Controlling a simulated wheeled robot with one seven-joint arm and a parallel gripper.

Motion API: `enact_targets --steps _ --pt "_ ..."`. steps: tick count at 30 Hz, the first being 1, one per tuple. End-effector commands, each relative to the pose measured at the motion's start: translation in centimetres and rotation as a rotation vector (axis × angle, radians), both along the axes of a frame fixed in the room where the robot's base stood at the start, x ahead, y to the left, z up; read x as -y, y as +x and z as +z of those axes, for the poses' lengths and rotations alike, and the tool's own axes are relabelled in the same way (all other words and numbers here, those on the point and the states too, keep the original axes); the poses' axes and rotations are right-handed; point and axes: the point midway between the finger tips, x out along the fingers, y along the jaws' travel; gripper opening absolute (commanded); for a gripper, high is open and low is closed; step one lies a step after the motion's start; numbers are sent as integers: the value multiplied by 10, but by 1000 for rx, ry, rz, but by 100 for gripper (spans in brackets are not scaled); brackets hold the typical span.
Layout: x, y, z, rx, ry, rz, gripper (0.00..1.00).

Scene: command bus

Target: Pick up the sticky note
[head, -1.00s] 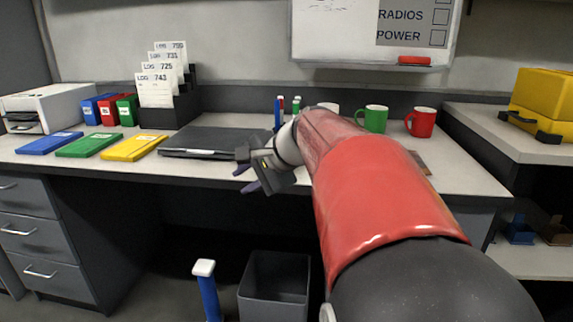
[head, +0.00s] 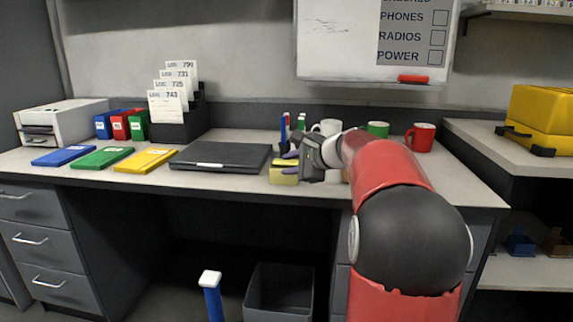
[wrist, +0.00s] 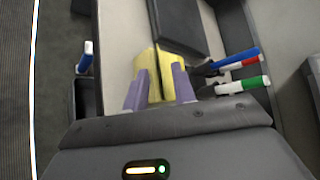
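The sticky note is a yellow pad (head: 284,178) on the desk, just right of the black laptop's near corner in the head view. In the wrist view the yellow pad (wrist: 147,68) lies ahead of and between my two purple fingertips, its far part beside the dark laptop. My gripper (head: 290,163) is low over the desk at the pad, reaching in from the right. In the wrist view my gripper (wrist: 161,80) has its fingers apart. Whether either finger touches the pad is not clear. The fingers hide part of the pad.
The closed black laptop (head: 220,156) lies left of the pad. Several markers (head: 285,128) stand behind my gripper; they also show in the wrist view (wrist: 240,88). A white mug (head: 327,127), a green mug (head: 378,129) and a red mug (head: 420,137) stand behind my arm.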

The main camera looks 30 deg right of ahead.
Motion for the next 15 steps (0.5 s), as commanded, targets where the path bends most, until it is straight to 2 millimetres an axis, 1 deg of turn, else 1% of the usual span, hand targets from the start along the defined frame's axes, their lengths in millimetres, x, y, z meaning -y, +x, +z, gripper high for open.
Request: enact_targets --steps 6,8,12,13,15 --pt "0 1 -1 -1 -1 0 27" --pt "0 1 -1 -1 -1 0 20" --pt "0 1 -1 -1 -1 0 2" --pt "0 1 -1 -1 -1 0 0" --pt "0 1 -1 -1 -1 0 0"
